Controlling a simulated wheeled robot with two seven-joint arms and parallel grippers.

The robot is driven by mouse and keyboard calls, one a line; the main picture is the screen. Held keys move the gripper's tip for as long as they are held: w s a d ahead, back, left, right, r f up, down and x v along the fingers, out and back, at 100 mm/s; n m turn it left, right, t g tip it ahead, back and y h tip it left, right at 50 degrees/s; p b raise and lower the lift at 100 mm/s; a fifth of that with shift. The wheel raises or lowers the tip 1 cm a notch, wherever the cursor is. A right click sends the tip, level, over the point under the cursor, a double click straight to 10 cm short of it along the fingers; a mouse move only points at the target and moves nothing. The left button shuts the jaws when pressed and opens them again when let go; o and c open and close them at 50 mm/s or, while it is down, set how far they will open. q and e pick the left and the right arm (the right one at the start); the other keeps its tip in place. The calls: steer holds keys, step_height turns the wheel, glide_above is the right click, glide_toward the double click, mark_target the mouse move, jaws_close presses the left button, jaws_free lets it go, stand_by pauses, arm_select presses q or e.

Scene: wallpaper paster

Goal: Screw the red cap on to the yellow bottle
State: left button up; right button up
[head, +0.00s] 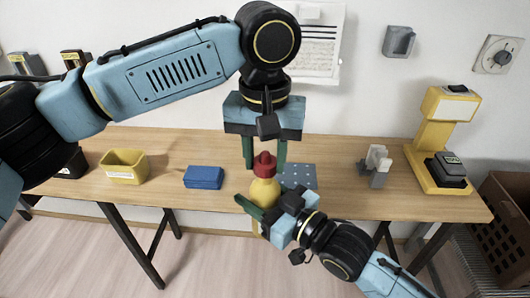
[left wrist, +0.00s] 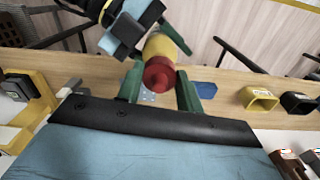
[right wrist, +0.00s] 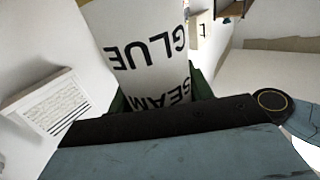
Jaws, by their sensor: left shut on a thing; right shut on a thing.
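The yellow bottle (head: 265,191) is held upright at the front edge of the table, with my right gripper (head: 262,212) shut around its lower body. In the right wrist view its white label (right wrist: 140,45) reads GLUE SEAM, and it fills the space between the green fingers. The red cap (head: 264,165) sits over the bottle's top, between the fingers of my left gripper (head: 264,158), which points straight down. In the left wrist view the red cap (left wrist: 159,74) lines up with the yellow bottle (left wrist: 163,46). I cannot see the thread between them.
On the wooden table (head: 340,204) are a yellow bin (head: 123,167), a blue block (head: 203,177), a speckled blue-grey mat (head: 299,176), a grey holder (head: 378,166) and a yellow machine (head: 437,140). A brown crate (head: 510,210) stands at the right. The table between blue block and bin is clear.

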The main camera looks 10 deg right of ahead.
arm_select(q)
steer(key=shift+f, duration=0.6)
